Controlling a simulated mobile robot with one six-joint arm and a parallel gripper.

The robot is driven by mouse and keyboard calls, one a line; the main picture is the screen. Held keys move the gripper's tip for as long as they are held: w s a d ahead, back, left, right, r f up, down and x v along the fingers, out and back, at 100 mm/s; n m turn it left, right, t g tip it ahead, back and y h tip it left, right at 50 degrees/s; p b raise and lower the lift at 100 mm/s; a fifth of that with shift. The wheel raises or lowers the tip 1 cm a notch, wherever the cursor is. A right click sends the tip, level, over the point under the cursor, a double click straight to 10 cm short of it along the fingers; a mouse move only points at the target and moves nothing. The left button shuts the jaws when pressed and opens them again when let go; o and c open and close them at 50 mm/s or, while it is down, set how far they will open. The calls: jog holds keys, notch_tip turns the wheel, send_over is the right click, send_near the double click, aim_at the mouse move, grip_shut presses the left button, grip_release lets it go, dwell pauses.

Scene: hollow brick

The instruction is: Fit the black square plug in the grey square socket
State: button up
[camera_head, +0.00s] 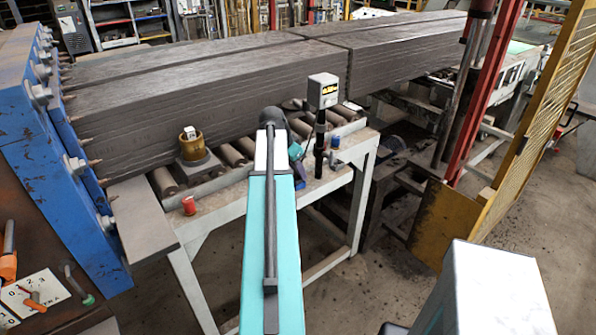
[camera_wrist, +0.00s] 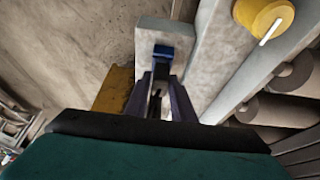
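My gripper (camera_wrist: 161,74) shows in the wrist view as two dark purple fingers that narrow toward a small blue piece (camera_wrist: 163,51). I cannot tell whether the fingers touch this piece or whether a gap is left between them. A dark patch shows between the fingers, but it is too small to make out. In the head view my own arm covers most of the gripper. I cannot clearly pick out the black square plug or the grey square socket in either view.
A grey box (camera_head: 322,91) stands on a black post. Long dark beams lie behind.

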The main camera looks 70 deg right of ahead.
jog(key=shift+o, duration=1.2)
jog(key=shift+f, duration=0.1)
jog(key=shift+f, duration=0.15)
jog(key=shift+b+v, duration=1.4)
jog(key=shift+v, duration=1)
notch_tip(320, 180, up, 8)
jog(key=b, duration=0.2)
send_over(295, 183)
jog(key=w+a, duration=0.2)
jog(key=a, duration=0.2)
jog(key=shift+s+d+r, duration=0.1)
jog(key=shift+s+r, duration=0.1)
jog(key=shift+r, duration=0.05)
